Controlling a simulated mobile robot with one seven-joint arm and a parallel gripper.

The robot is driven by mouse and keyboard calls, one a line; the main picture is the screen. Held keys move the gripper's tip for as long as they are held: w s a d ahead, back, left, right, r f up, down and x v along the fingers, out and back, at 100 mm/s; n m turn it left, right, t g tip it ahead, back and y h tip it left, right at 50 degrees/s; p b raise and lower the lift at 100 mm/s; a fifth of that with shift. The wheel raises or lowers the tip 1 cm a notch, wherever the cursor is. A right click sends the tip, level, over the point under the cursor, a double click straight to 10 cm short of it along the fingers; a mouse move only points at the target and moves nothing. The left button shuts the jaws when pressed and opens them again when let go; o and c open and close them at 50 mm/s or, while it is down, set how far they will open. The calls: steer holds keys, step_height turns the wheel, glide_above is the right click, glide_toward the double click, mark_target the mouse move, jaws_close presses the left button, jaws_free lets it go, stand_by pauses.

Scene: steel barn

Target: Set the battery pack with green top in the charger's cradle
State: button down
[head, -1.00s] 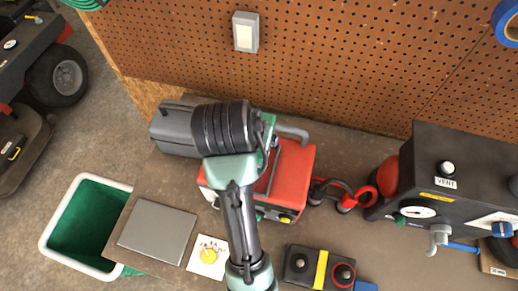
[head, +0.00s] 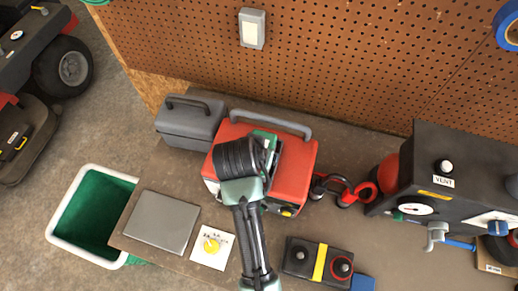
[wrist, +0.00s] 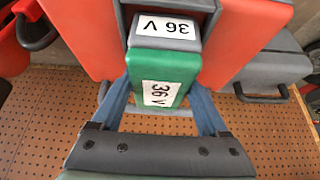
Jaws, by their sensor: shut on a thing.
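The battery pack with green top (wrist: 165,68) carries a "36 V" label in the wrist view. My gripper (wrist: 160,84) is shut on it, with one blue-grey finger along each side. The red charger (wrist: 258,22) lies around and beyond the pack. A dark grey part with another "36 V" label (wrist: 165,27) sits against the pack's far edge, between the red sides. In the head view the charger (head: 297,170) stands on the bench, and my gripper (head: 268,150) is over its middle. My wrist hides most of the pack there. I cannot tell how deep the pack sits.
A grey toolbox (head: 189,122) stands left of the charger; red-and-black earmuffs (head: 342,188) lie right of it. A perforated board (head: 350,70) rises behind.

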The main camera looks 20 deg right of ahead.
jaws_free()
